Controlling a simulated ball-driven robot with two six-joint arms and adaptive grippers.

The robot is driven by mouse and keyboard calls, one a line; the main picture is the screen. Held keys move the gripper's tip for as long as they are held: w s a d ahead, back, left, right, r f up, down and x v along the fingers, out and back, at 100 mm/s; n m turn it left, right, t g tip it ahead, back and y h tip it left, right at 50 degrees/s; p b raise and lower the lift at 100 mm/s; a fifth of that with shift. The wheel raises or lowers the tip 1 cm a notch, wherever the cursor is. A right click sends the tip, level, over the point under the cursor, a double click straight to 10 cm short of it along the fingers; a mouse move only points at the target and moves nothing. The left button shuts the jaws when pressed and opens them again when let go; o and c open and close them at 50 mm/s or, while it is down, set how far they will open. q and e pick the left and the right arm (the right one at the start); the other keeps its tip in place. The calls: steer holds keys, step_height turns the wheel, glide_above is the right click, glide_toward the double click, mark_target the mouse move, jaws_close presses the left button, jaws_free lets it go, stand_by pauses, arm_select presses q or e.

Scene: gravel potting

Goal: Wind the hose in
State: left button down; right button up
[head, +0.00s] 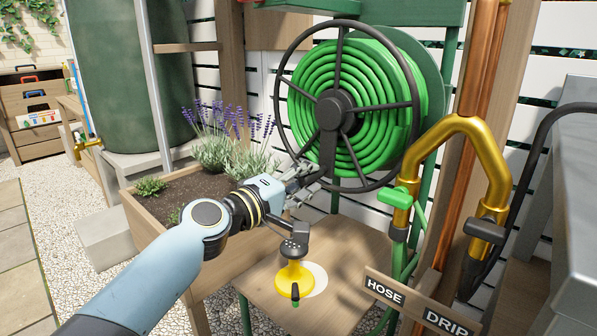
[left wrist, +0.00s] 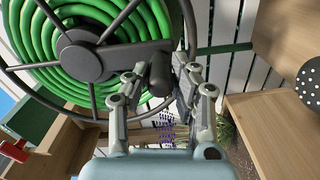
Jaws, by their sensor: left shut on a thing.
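The green hose (head: 345,105) lies in many coils on the reel behind a dark spoked wheel (head: 337,108); the coils also show in the left wrist view (left wrist: 130,18). My left gripper (head: 312,172) is at the lower left of the wheel. In the left wrist view its fingers (left wrist: 158,85) are shut around the wheel's dark crank handle (left wrist: 160,72). A run of green hose (head: 420,212) hangs below the reel at the right. My right gripper is not in view.
Brass pipework (head: 470,135) with a green-handled tap (head: 401,198) stands right of the reel. Signs reading HOSE (head: 384,291) and DRIP (head: 446,322) are in front. A wooden planter (head: 150,222) with lavender stands left, close to my left arm.

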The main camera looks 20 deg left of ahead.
arm_select(q)
steer(key=shift+s+d+f+n, duration=0.1)
steer(key=shift+s+d+n, duration=0.05)
steer(key=shift+d+n, duration=0.15)
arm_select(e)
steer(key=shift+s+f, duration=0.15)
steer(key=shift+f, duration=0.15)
arm_select(q)
steer(key=shift+f, duration=0.1)
steer(key=c, duration=1.1)
jaws_free()
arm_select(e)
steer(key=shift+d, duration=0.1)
arm_select(q)
steer(key=v, duration=1.2)
